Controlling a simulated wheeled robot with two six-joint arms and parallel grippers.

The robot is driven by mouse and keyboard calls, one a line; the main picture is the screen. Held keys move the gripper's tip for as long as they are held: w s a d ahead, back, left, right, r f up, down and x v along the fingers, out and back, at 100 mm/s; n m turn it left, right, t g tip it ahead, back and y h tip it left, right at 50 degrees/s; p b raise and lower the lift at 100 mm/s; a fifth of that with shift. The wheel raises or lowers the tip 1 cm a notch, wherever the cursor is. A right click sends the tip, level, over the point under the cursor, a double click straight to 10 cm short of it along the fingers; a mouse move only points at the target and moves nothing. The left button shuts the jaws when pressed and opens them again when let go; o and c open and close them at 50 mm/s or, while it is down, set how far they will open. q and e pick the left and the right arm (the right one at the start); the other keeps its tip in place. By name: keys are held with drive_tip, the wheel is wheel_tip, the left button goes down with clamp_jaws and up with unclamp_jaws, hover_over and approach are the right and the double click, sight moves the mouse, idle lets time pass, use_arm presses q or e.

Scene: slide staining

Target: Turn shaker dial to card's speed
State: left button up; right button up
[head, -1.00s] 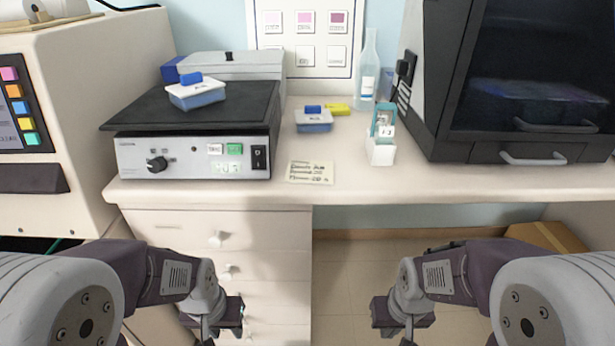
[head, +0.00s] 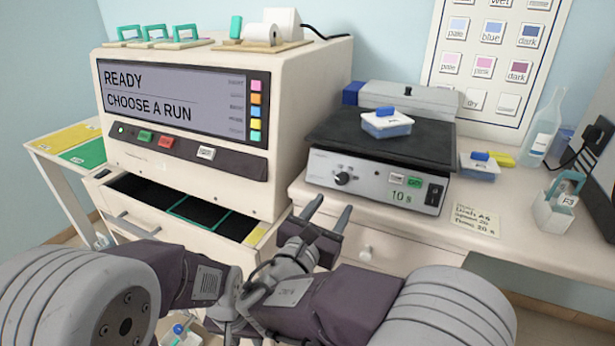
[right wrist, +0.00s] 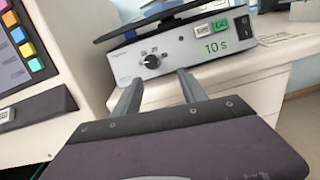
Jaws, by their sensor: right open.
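The shaker (head: 325,165) stands on the bench with a black dial (head: 343,178) at the left of its front panel. Its green display reads 10 s. The dial also shows in the right wrist view (right wrist: 152,61), with small marks around it; which mark it points to is not clear. The card (head: 477,219) lies right of the shaker; its handwriting is small, and the last line seems to give a time in seconds. My right gripper (head: 328,212) is open and empty, below and short of the dial, its fingers (right wrist: 160,77) pointing toward it. My left gripper's fingers are hard to make out behind the crossing arms.
A lidded blue dish (head: 387,127) sits on the shaker's black platform. Another dish (head: 479,168) and a slide holder (head: 556,208) stand to the right. The stainer (head: 230,175) stands close on the left, its drawer (head: 150,222) open below.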

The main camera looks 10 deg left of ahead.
sight(341, 180)
drive_tip(key=shift+n+t+y, duration=0.3)
drive_tip(key=x, duration=0.3)
drive_tip(key=b+x, duration=0.1)
drive_tip(key=x, duration=0.1)
drive_tip(key=a+r+x, duration=0.1)
drive_tip(key=x, duration=0.2)
drive_tip(key=shift+w, duration=0.5)
clamp_jaws()
